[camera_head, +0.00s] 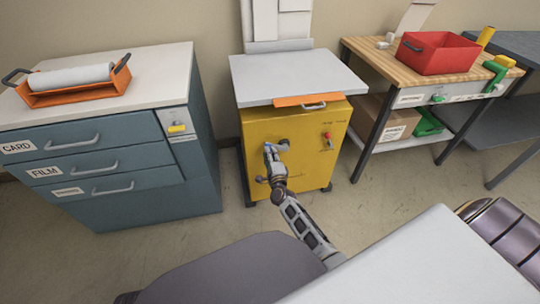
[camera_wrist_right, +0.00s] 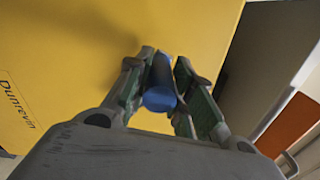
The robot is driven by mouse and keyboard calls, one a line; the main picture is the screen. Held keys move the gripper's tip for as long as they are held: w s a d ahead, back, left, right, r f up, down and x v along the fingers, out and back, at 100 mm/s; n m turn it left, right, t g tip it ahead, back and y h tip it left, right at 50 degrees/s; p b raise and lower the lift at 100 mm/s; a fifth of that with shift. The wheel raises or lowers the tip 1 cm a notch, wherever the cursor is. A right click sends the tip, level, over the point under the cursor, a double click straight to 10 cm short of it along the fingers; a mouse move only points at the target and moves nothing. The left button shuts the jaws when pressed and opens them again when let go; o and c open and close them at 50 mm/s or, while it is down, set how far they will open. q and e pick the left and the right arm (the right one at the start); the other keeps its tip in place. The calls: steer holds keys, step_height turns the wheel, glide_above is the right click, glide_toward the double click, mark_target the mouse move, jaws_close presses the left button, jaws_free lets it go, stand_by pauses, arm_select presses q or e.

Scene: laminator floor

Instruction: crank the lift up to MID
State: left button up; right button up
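The yellow lift cabinet (camera_head: 313,160) stands at the centre under a grey top (camera_head: 296,75). A crank with a dark hub (camera_head: 284,142) is on its front, left of the middle. My right gripper (camera_head: 270,149) reaches the crank's handle. In the right wrist view, the blue crank handle (camera_wrist_right: 160,88) lies between the fingers of my right gripper (camera_wrist_right: 163,70), which are closed on it from both sides. The crank arm is mostly hidden. No MID mark is readable. My left gripper is not in view.
A red knob (camera_head: 328,136) sits on the cabinet's right side. An orange piece with a handle (camera_head: 308,101) is under the top's front edge. A blue drawer unit (camera_head: 120,160) stands left; a wooden bench with a red bin (camera_head: 437,53) stands right. Floor between is clear.

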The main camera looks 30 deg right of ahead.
steer(key=o, duration=0.4)
steer(key=shift+w+r, duration=0.15)
steer(key=shift+r, duration=0.45)
steer(key=shift+f, duration=0.1)
steer(key=shift+f, duration=0.2)
steer(key=shift+s+a+f, duration=0.1)
steer(key=shift+s, duration=0.4)
steer(key=shift+v, duration=5.55)
steer(key=shift+a+r, duration=0.2)
